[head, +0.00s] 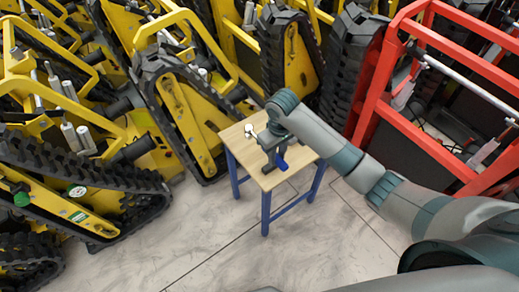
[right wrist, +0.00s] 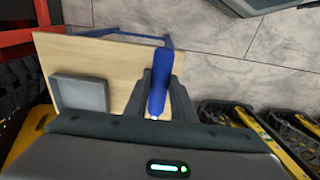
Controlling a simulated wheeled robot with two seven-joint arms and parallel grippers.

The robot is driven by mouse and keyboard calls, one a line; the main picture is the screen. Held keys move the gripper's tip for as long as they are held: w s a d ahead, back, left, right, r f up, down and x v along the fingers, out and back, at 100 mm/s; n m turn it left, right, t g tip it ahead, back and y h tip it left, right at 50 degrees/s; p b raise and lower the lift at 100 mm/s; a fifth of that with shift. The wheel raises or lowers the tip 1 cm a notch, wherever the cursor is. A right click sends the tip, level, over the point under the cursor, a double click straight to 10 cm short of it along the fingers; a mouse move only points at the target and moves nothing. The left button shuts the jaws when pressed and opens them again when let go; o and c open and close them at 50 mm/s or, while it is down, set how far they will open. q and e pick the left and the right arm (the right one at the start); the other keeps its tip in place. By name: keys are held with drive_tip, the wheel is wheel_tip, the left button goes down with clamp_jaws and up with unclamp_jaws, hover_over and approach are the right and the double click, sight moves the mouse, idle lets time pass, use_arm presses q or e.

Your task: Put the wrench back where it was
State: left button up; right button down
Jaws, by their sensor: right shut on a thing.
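My right gripper (head: 270,154) is over the small wooden-topped table (head: 240,146), pointing down. It is shut on the wrench, whose blue handle (head: 282,164) sticks out on the near side. A pale metal part (head: 250,131), apparently the wrench's head, shows on the far left side of the gripper. In the right wrist view the blue handle (right wrist: 160,75) lies between the fingers, and the rest is hidden under the gripper body. I cannot tell whether the wrench touches the tabletop. My left gripper is not in view.
A grey square block or tray (right wrist: 80,94) is on the tabletop beside the gripper. Yellow tracked carriers (head: 180,110) crowd the left and back. A red frame (head: 372,95) stands at the right. The grey floor (head: 200,250) in front is clear.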

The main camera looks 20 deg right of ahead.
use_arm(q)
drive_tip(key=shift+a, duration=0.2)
use_arm(e)
drive_tip(key=w+a+f, duration=0.2)
drive_tip(key=w+f, duration=0.3)
drive_tip(key=w, duration=0.3)
drive_tip(key=shift+w+f, duration=0.15)
drive_tip(key=shift+w, duration=0.25)
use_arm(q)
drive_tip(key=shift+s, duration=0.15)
use_arm(e)
drive_tip(key=shift+f, duration=0.1)
